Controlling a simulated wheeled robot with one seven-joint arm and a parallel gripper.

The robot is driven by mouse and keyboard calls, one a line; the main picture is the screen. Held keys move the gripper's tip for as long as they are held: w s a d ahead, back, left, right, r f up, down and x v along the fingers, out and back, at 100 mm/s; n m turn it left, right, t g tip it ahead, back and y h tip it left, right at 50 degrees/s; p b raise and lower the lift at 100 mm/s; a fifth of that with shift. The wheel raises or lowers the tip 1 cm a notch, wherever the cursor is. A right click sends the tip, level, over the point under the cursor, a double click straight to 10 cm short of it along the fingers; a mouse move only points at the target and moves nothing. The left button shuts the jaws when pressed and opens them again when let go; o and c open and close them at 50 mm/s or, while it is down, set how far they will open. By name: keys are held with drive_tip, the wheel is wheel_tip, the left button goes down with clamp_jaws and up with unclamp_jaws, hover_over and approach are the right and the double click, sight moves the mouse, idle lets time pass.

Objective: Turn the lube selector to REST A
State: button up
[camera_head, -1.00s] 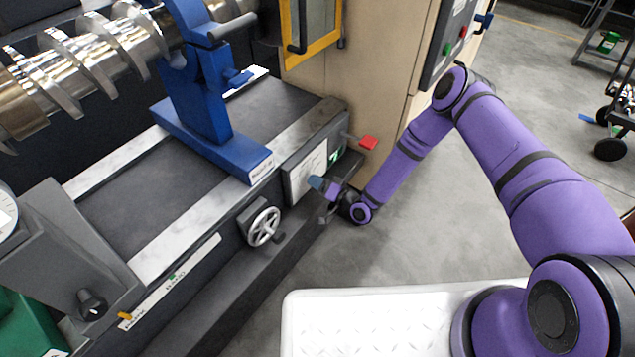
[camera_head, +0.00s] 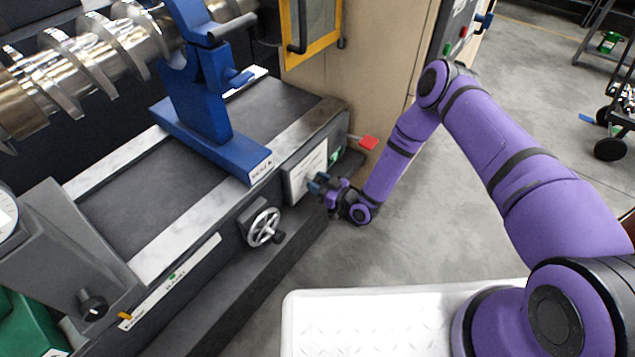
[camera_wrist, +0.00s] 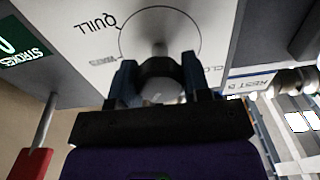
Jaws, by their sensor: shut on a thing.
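The lube selector is a dark round knob (camera_wrist: 160,70) on a pale panel (camera_wrist: 75,22), with a thin circle printed around it. In the wrist view the upside-down word QUILL stands upper left of it, and partly hidden letters sit at lower left and right. I cannot make out a REST A mark or where the knob points. My gripper (camera_wrist: 158,82) has its two fingers on either side of the knob, shut on it. In the head view my gripper (camera_head: 319,184) is at the panel (camera_head: 297,179) on the machine's end and hides the knob.
A red-ended lever (camera_head: 368,142) sticks out close to my wrist; its red end (camera_wrist: 30,163) shows at lower left in the wrist view. A handwheel (camera_head: 263,228) is left of my gripper. A blue steady rest (camera_head: 208,105) stands above. Open floor lies right.

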drive_tip(key=n, duration=0.7)
idle(0.5)
drive_tip(key=o, duration=0.9)
drive_tip(key=v, duration=1.1)
